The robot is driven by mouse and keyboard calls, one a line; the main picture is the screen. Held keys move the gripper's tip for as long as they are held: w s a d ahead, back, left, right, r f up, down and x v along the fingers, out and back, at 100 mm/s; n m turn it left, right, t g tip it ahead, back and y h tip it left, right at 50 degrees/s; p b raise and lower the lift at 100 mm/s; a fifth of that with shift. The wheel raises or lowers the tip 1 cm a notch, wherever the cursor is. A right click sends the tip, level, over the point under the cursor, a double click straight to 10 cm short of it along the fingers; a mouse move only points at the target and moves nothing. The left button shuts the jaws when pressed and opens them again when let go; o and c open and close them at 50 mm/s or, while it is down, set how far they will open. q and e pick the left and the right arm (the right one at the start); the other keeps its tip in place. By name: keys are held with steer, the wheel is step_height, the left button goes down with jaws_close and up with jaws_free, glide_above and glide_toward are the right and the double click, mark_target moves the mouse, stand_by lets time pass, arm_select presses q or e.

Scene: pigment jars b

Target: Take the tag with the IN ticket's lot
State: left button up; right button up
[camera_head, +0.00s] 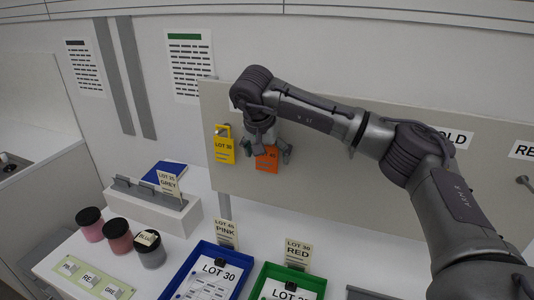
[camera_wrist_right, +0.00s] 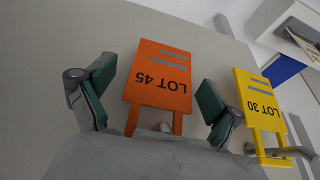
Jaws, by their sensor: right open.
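My right gripper (camera_head: 268,150) is at the upright board, with its fingers around the orange tag (camera_head: 266,160). In the right wrist view the open fingers (camera_wrist_right: 150,92) stand on either side of the orange tag (camera_wrist_right: 160,78), which reads LOT 45; a gap shows on both sides. A yellow tag (camera_head: 224,152) reading LOT 30 hangs on a hook to the left; it also shows in the right wrist view (camera_wrist_right: 258,98). A ticket (camera_head: 168,184) reading GREY, its lot apparently 35, stands in a grey-white rack (camera_head: 150,209). My left gripper is not in view.
A blue tray (camera_head: 178,279) with a LOT 30 sheet and a green tray (camera_head: 257,284) stand at the front, with PINK (camera_head: 226,234) and RED (camera_head: 297,254) tickets behind. Several jars (camera_head: 118,235) stand left. The board (camera_head: 330,186) carries HOLD signage, partly behind my arm.

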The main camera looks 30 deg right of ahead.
steer(key=shift+a, duration=0.1)
steer(key=c, duration=0.9)
